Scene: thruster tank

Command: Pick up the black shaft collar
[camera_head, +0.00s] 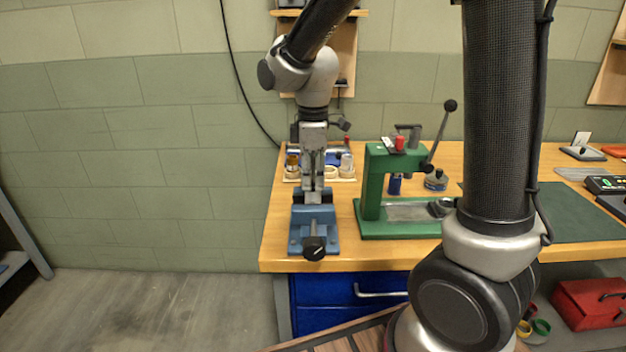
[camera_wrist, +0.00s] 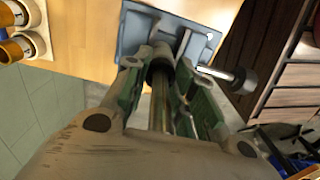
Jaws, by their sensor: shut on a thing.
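My gripper (camera_head: 313,190) points straight down over the blue vise (camera_head: 299,246) at the left end of the bench. In the wrist view, the fingertips of my gripper (camera_wrist: 160,68) are closed around a dark, short cylinder, which looks like the black shaft collar (camera_wrist: 160,75). A narrow brass and steel-coloured rod (camera_wrist: 159,108) shows between the fingers, in line with the collar. The vise also shows just beyond the fingertips (camera_wrist: 136,30). I cannot tell whether the collar touches the vise. In the head view the collar is too small to make out.
A green arbor press (camera_head: 372,190) stands close to the right of the vise. A tray of small parts (camera_head: 345,178) lies behind my gripper. The vise handle (camera_head: 314,247) sticks out toward the front edge. Bare wood (camera_head: 280,225) lies left of the vise.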

